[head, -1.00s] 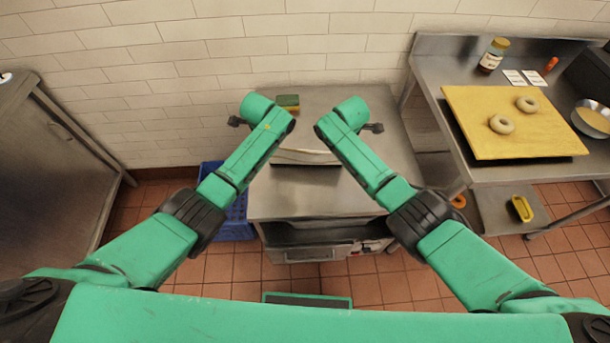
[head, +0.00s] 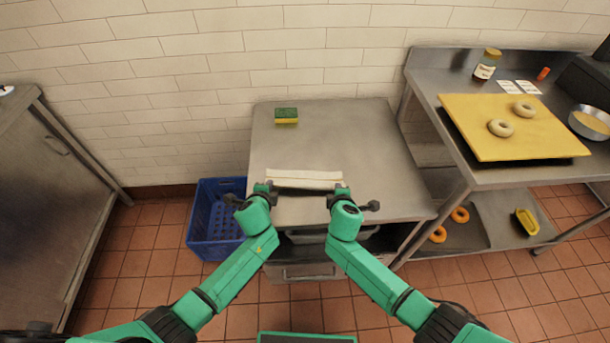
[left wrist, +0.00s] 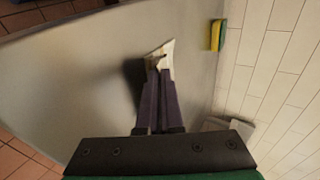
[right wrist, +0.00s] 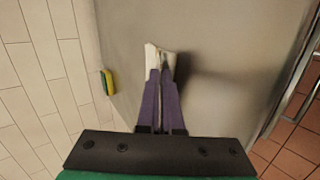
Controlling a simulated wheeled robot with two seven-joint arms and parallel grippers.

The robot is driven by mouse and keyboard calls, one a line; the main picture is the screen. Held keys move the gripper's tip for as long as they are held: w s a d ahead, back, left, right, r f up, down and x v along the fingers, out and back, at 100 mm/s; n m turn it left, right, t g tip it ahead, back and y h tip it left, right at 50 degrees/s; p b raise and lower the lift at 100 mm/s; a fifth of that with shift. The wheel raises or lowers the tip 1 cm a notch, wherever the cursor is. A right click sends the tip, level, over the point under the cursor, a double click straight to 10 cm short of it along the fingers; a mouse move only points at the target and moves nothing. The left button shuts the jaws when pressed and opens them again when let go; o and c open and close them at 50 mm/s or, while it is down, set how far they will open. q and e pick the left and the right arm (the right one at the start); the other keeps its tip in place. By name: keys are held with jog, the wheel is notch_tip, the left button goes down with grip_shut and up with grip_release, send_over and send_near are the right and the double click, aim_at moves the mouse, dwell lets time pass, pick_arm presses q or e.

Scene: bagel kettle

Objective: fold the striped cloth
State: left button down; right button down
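The cloth (head: 304,179) shows in the head view as a narrow off-white band with a darker line along it, stretched between my two grippers over the front part of the steel table (head: 350,140). My left gripper (head: 266,187) is shut on its left end, and my right gripper (head: 342,188) is shut on its right end. The left wrist view shows a cloth end (left wrist: 160,56) pinched at the fingertips, with a shadow beside it on the tabletop. The right wrist view shows the other end (right wrist: 157,57) pinched likewise. The cloth seems slightly raised; its underside is hidden.
A green and yellow sponge (head: 286,116) lies at the table's back left. A blue crate (head: 217,225) stands on the floor at left. At right, another steel table holds a yellow board (head: 520,140) with two bagels and a metal bowl (head: 590,121). The table's middle is clear.

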pick_arm(q)
jog(key=c, duration=1.2)
grip_release()
jog(key=shift+s+r, duration=0.1)
jog(key=shift+c, duration=0.2)
pick_arm(e)
jog(key=c, duration=1.2)
grip_release()
jog(key=shift+s+r, duration=0.1)
jog(key=shift+c, duration=0.2)
pick_arm(q)
jog(key=o, duration=0.5)
pick_arm(e)
jog(key=o, duration=0.5)
pick_arm(q)
jog(key=r, duration=0.1)
jog(key=s+r, duration=0.1)
jog(key=r, duration=0.1)
pick_arm(e)
jog(key=r, duration=0.1)
jog(key=s+r, duration=0.1)
jog(key=r, duration=0.1)
pick_arm(q)
jog(key=s+r, duration=0.2)
jog(key=r, duration=0.1)
jog(key=s+r, duration=0.3)
pick_arm(e)
jog(key=s+r, duration=0.2)
jog(key=r, duration=0.1)
jog(key=s+r, duration=0.3)
